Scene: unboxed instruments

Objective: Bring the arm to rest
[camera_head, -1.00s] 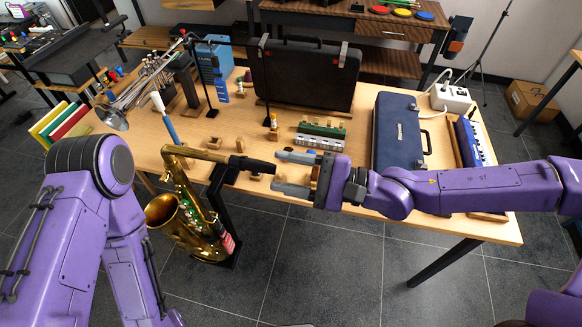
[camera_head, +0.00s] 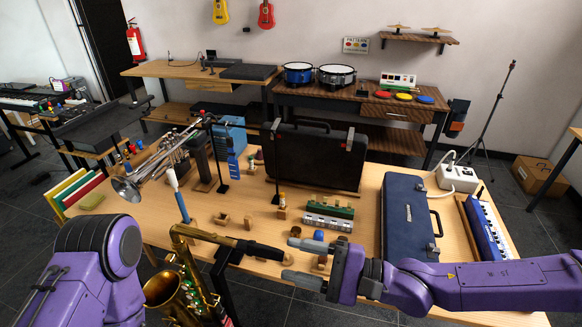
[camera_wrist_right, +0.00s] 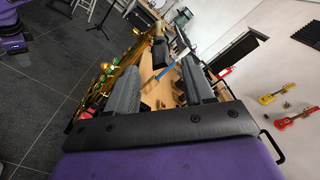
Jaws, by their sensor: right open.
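My right gripper (camera_head: 298,259) is open and empty at the front edge of the wooden table (camera_head: 358,225), in the head view. Its two grey fingers point left, and they also show spread apart in the right wrist view (camera_wrist_right: 157,88). The dark mouthpiece end of a gold saxophone (camera_head: 188,272) lies just left of the fingertips, with a small gap visible. The saxophone stands upright in front of the table; its lower part is out of frame. It also shows in the right wrist view (camera_wrist_right: 112,82). My left arm is at the lower left; its gripper is not visible.
Drums (camera_head: 336,76) stand on a rear bench.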

